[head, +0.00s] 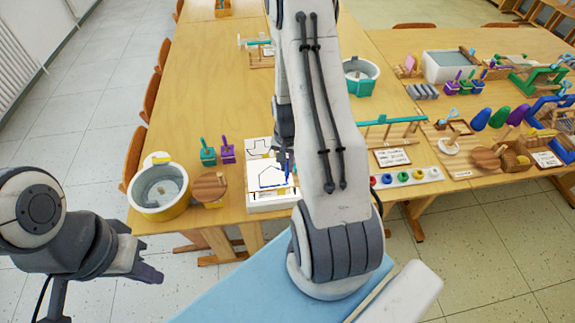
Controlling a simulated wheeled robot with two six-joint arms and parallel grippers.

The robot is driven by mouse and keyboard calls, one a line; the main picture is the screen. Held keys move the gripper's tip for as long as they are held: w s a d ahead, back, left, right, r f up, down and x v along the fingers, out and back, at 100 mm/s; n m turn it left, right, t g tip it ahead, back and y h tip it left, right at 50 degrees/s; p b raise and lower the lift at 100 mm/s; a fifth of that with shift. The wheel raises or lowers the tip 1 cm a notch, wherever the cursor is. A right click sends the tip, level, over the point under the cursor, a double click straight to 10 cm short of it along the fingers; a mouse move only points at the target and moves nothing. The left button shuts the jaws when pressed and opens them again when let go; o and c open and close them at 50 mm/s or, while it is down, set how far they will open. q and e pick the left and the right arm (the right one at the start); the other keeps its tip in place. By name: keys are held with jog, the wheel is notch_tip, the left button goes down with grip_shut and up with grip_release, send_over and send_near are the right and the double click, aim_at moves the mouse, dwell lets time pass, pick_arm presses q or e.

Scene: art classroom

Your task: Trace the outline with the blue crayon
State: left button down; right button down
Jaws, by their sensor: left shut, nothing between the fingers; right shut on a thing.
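A white sheet (268,181) with a house-like outline lies on a pale board at the table's front edge. Part of the outline looks blue. My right gripper (287,165) is over the sheet, shut on a slim blue crayon (288,177) that points down at the right part of the outline. I cannot tell whether its tip touches the paper. My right arm covers the area to the right of the sheet. My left gripper (152,274) is shut and empty, low at the left, off the table.
A white strip with coloured knobs (405,177) lies to the right.

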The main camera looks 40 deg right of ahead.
jog(key=shift+r, duration=0.45)
jog(key=shift+w+f, duration=0.1)
jog(key=shift+f, duration=0.05)
jog(key=shift+w+d+f+b, duration=0.3)
jog(key=shift+w+d+f, duration=0.15)
jog(key=shift+w, duration=0.2)
jog(key=shift+w+d, duration=0.1)
jog(key=shift+w, duration=0.1)
jog(key=shift+f+b, duration=1.15)
jog(key=shift+f, duration=0.4)
jog(key=shift+r, duration=0.1)
dwell(0.6)
